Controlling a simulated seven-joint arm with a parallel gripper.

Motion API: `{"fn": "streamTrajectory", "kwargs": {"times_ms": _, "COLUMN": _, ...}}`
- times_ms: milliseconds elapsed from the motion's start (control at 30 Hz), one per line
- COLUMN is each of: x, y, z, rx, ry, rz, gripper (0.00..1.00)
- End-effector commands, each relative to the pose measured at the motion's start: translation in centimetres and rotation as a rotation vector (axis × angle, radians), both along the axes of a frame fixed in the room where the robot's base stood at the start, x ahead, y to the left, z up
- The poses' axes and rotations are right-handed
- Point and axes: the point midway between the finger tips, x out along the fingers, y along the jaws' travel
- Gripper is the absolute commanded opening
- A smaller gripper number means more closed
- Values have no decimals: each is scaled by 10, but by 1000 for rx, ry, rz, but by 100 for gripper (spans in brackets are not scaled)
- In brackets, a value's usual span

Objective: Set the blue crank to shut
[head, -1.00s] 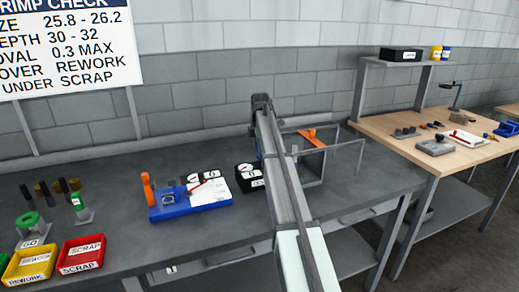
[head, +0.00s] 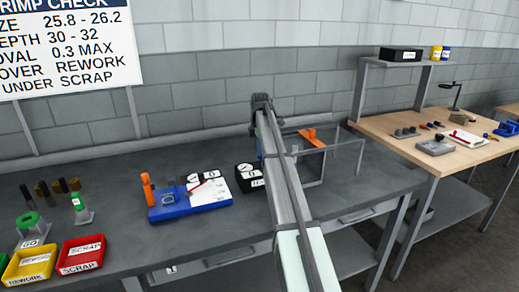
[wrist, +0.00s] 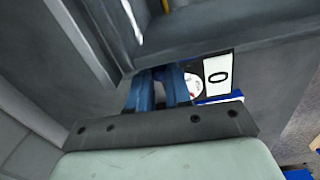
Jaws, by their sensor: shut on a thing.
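My gripper shows in the wrist view (wrist: 161,92), where its two blue-grey fingers are close together. A dark blue piece (wrist: 160,73) shows between the fingertips. It looks like the blue crank, but most of it is hidden by the fingers, so its angle cannot be told. In the head view my arm covers the gripper, and only a small blue patch shows beside the arm at the guarded fixture. This fixture has a thin grey frame (head: 362,158) and an orange handle (head: 309,134).
A black gauge box (head: 249,177) stands just left of my arm; a white "0" label (wrist: 219,75) shows close to the fingers. A blue base (head: 188,207) with an orange lever is further left. Yellow (head: 30,262) and red (head: 82,254) bins sit at front left.

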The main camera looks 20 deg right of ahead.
Motion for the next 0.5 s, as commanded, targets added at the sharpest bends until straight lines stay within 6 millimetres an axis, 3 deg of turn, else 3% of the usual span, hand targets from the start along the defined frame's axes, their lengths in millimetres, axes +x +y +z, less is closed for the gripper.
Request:
{"fn": "streamTrajectory", "kwargs": {"times_ms": 367, "x": 0, "y": -2, "z": 0, "rx": 0, "ry": 0, "rz": -62, "gripper": 0}}
{"fn": "streamTrajectory", "kwargs": {"times_ms": 400, "x": 0, "y": -2, "z": 0, "rx": 0, "ry": 0, "rz": -61, "gripper": 22}}
{"fn": "streamTrajectory", "kwargs": {"times_ms": 500, "x": 0, "y": -2, "z": 0, "rx": 0, "ry": 0, "rz": -61, "gripper": 31}}
